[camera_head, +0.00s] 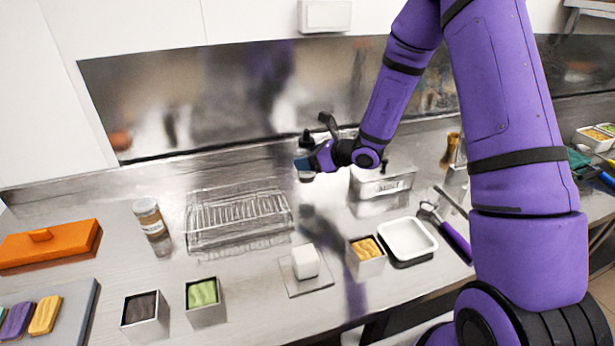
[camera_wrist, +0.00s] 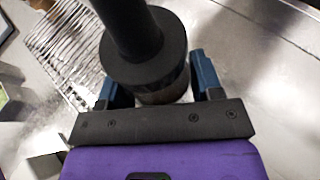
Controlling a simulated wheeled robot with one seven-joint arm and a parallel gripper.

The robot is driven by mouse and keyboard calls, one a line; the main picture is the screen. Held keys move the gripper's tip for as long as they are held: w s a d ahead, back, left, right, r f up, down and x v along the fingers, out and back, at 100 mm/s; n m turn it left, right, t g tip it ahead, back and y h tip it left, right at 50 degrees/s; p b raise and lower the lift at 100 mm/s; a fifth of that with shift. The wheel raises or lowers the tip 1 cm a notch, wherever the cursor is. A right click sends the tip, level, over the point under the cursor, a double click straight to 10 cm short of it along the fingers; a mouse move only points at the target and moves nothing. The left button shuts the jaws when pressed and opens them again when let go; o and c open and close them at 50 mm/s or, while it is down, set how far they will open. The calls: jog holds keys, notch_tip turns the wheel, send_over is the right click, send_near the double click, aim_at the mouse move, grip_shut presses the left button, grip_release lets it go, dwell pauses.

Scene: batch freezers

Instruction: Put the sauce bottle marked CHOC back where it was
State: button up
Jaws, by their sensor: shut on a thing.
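My gripper (camera_head: 304,163) is shut on a sauce bottle with a black cap and nozzle (camera_head: 306,140). In the wrist view the bottle's black nozzle and wide collar (camera_wrist: 145,60) stand between the two blue fingers of my gripper (camera_wrist: 155,85). The bottle is about upright, behind the right end of the wire rack. Its lower body is mostly hidden by the fingers and collar. No CHOC marking can be read. I cannot tell whether its base touches the steel counter (camera_head: 345,290).
A wire rack (camera_head: 240,218) is left of the gripper, with a lidded jar (camera_head: 150,217) beyond it. A labelled metal container (camera_head: 383,186) stands close on the right. In front are a white block (camera_head: 305,261), a yellow-filled tin (camera_head: 366,262) and a white tray (camera_head: 408,240).

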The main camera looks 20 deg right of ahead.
aim_at(307, 174)
jog(key=shift+f, duration=2.5)
jog(key=shift+f, duration=0.15)
jog(key=o, duration=0.9)
jog(key=shift+o, duration=0.2)
